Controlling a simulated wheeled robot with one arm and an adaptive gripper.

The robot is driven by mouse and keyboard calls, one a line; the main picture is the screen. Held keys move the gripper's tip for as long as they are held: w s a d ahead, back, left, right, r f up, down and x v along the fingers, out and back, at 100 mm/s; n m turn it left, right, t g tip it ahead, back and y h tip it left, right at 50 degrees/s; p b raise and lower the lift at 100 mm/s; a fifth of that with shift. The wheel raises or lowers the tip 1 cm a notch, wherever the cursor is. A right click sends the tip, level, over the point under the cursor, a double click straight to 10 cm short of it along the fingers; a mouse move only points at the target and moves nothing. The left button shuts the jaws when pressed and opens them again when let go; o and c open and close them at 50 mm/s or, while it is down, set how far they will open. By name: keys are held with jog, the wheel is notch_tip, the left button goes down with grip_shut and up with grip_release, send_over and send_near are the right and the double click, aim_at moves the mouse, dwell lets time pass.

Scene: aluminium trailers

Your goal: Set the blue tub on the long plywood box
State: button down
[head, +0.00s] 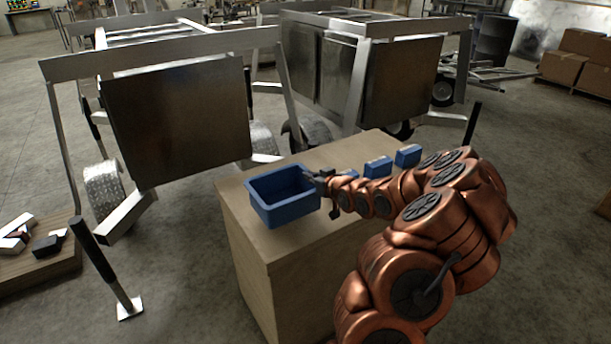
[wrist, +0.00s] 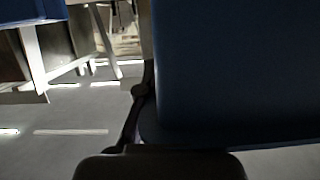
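The blue tub (head: 288,213) is open-topped, empty and upright over the near left end of the long plywood box (head: 250,250). I cannot tell whether its base touches the box top. My gripper (head: 321,184) is at the tub's right-hand rim, with a dark finger showing on its outer side. It appears shut on that wall, though the contact is partly hidden. In the wrist view the tub's dark blue side (wrist: 235,70) fills the right, beside a dark finger.
Small blue bins (head: 378,168) (head: 408,155) stand farther along the box top. Aluminium trailers (head: 178,120) stand close behind the box. A black-handled post (head: 105,268) and a low wooden platform (head: 40,270) are on the left. Open floor lies front left and right.

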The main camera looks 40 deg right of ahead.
jog(key=shift+w+d+f+p, duration=0.35)
jog(key=shift+w+f, duration=0.3)
jog(key=shift+w, duration=0.2)
jog(key=shift+w+d+f+p, duration=0.2)
jog(key=shift+w+d+f, duration=0.15)
jog(key=shift+w+f, duration=0.45)
jog(key=shift+w+d+f+p, duration=0.35)
jog(key=shift+w+f, duration=0.15)
jog(key=shift+w, duration=0.45)
jog(key=shift+f, duration=0.1)
jog(key=c, duration=1.3)
grip_release()
jog(key=shift+s+r, duration=0.2)
jog(key=shift+s, duration=0.35)
jog(key=shift+b+v, duration=0.9)
jog(key=shift+v, duration=4.55)
